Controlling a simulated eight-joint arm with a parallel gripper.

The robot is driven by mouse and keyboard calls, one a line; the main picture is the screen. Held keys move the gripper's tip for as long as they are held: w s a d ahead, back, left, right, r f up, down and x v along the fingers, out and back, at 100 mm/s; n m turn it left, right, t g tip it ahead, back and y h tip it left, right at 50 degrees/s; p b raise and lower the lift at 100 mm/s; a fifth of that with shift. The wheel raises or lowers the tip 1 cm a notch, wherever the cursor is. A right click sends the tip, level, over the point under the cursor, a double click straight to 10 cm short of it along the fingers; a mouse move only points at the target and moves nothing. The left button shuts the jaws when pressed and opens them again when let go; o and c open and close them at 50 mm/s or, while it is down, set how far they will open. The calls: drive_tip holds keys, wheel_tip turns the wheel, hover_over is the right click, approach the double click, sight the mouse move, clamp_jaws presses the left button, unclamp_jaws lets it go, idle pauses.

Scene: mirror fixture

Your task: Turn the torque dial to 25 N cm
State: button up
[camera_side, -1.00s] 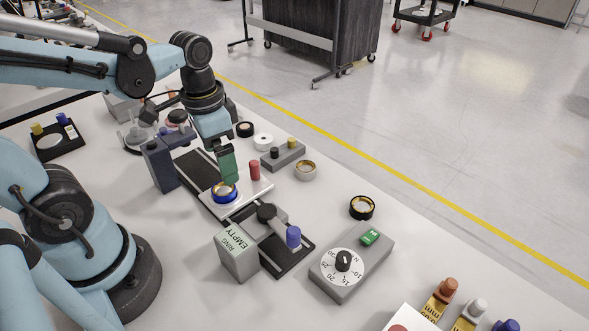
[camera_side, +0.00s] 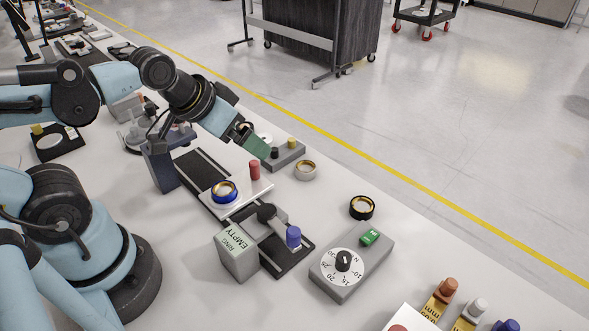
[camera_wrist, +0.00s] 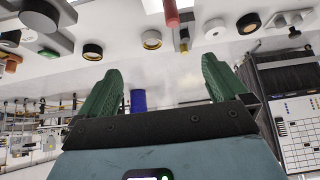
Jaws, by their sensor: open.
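The torque dial (camera_side: 343,262) is a black knob on a white round face with printed numbers, on a grey box at the lower right of the side view. The knob's pale mark is too small to read surely against the numbers. My gripper (camera_side: 258,146) is at the upper middle of the side view, tilted toward the right. It is well away from the dial, up and to its left. In the wrist view my gripper (camera_wrist: 161,75) shows two green fingers spread apart with nothing held between them. I cannot surely pick out the dial in the wrist view.
A green button (camera_side: 370,237) is on the dial's box. The fixture with a blue ring (camera_side: 224,191), a red post (camera_side: 255,169) and a blue-topped lever (camera_side: 293,237) lies left of the dial. An "EMPTY" box (camera_side: 238,255) stands nearby. A black ring (camera_side: 362,207) lies behind the dial.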

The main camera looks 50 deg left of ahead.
drive_tip(key=d+r+m+g, duration=0.4)
drive_tip(key=d+r+m, duration=0.4)
drive_tip(key=d, duration=0.4)
drive_tip(key=d+r+m+g, duration=0.3)
drive_tip(key=d+r+m, duration=0.4)
drive_tip(key=d+m, duration=0.45)
wheel_tip(320, 180, down, 10)
drive_tip(key=d+n, duration=0.1)
drive_tip(key=shift+w, duration=0.2)
drive_tip(key=shift+r+n, duration=0.1)
drive_tip(key=shift+n, duration=0.15)
